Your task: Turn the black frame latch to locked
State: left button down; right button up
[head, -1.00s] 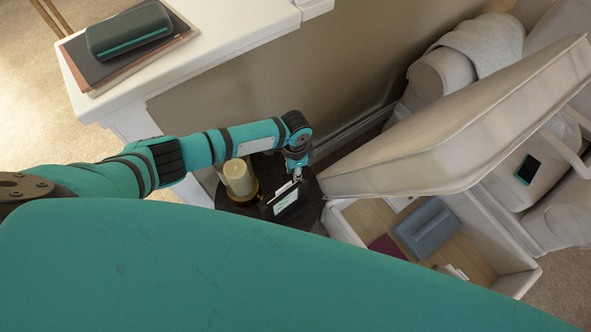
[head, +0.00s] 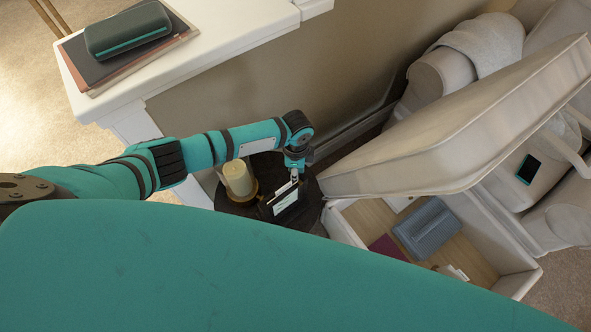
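A small dark frame (head: 285,200) with a pale face stands on a round dark side table (head: 308,215), to the right of a cream candle. My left arm comes in from the left and bends down, so my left gripper (head: 294,176) is at the top edge of the frame. The fingertips are small and partly hidden, so I cannot tell whether they are open or shut, or whether they touch the frame. The black latch cannot be made out. My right gripper is not in view.
The candle (head: 239,180) stands close beside the frame. A raised cushioned lid (head: 450,125) leans over an open storage box (head: 480,205) on the right, near the table. A white counter (head: 220,40) holds a case and folders. My teal body covers the foreground.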

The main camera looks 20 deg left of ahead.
pick_arm(q)
jog(key=shift+w, duration=0.1)
jog(key=c, duration=1.2)
grip_release()
jog(key=shift+c, duration=0.2)
notch_tip(320, 180, up, 12)
jog(key=shift+w, duration=0.2)
